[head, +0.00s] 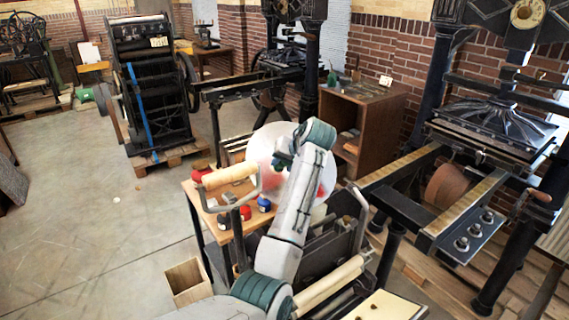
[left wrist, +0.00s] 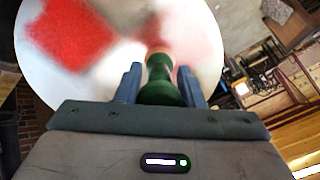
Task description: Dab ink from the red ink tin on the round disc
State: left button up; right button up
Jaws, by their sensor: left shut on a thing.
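The round disc (head: 262,143) is pale and tilted, with red ink smears. In the left wrist view it (left wrist: 205,65) fills the upper part, with a strong red patch (left wrist: 70,35) at upper left and a fainter red area near the dabber. My left gripper (left wrist: 160,88) is shut on a dabber with a green handle (left wrist: 160,82), held in front of the disc. The dabber's far end is blurred, so I cannot tell if it touches the disc. A red tin (head: 200,173) stands on the small wooden table, left of the disc. My right gripper is not in view.
Several small pots, including a blue one (head: 264,204), stand on the table. A roller with a metal frame (head: 230,176) is close left of my left arm. An open wooden box (head: 188,282) stands on the floor.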

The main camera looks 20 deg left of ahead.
pick_arm(q)
jog(key=p+v, duration=0.5)
jog(key=v, duration=0.1)
jog(key=shift+w+a+r+p, duration=0.15)
jog(key=shift+a+r+p, duration=0.1)
jog(key=shift+p, duration=0.15)
